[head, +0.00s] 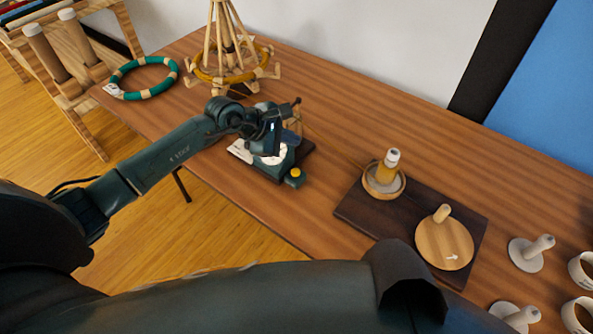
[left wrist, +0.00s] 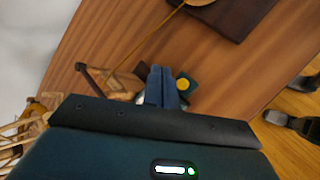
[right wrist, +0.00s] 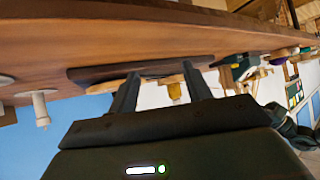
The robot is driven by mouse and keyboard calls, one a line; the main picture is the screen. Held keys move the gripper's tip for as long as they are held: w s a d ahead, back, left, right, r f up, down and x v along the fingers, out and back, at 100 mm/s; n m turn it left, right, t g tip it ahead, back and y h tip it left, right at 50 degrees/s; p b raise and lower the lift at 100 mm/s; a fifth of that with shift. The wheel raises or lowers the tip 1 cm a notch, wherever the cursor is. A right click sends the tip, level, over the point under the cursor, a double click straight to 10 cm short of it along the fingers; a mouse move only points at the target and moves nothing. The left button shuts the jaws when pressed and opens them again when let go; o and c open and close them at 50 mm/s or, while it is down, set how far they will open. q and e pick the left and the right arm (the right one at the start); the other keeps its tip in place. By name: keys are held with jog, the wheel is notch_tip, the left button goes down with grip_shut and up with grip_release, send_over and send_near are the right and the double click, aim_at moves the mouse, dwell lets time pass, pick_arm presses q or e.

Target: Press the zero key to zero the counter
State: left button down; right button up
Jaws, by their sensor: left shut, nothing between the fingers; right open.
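The counter (head: 274,166) is a small dark teal device with a pale round dial, standing on a dark base near the table's front edge. Its yellow round key (head: 295,172) is at its front right corner and also shows in the left wrist view (left wrist: 183,84). My left gripper (head: 269,150) is shut and empty over the counter, just left of the yellow key in the head view. Its fingers (left wrist: 161,84) hide much of the counter in the left wrist view; contact cannot be told. My right gripper (right wrist: 160,85) is open and empty in the right wrist view.
A wooden winder (head: 230,60) and a green ring (head: 124,69) stand at the back left. White spools and cups are at the right.

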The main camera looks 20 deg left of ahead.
pick_arm(q)
jog(key=shift+f, duration=0.1)
pick_arm(e)
jog(key=shift+s+a+f, duration=0.1)
jog(key=shift+f+b, duration=0.35)
jog(key=shift+b, duration=0.1)
pick_arm(q)
jog(key=b, duration=0.4)
send_over(292, 172)
notch_tip(292, 172, down, 7)
jog(key=shift+a+f, duration=0.1)
pick_arm(e)
jog(key=shift+w+a+f+n+t+y, duration=0.3)
jog(key=shift+w+a+f, duration=0.15)
jog(key=shift+a, duration=0.25)
pick_arm(q)
jog(key=shift+f+b, duration=0.55)
jog(key=shift+b, duration=0.05)
pick_arm(e)
jog(key=shift+w+a, duration=0.1)
jog(key=shift+a, duration=0.2)
pick_arm(q)
jog(key=shift+f, duration=0.2)
pick_arm(e)
jog(key=shift+a+r, duration=0.15)
jog(key=shift+r, duration=0.1)
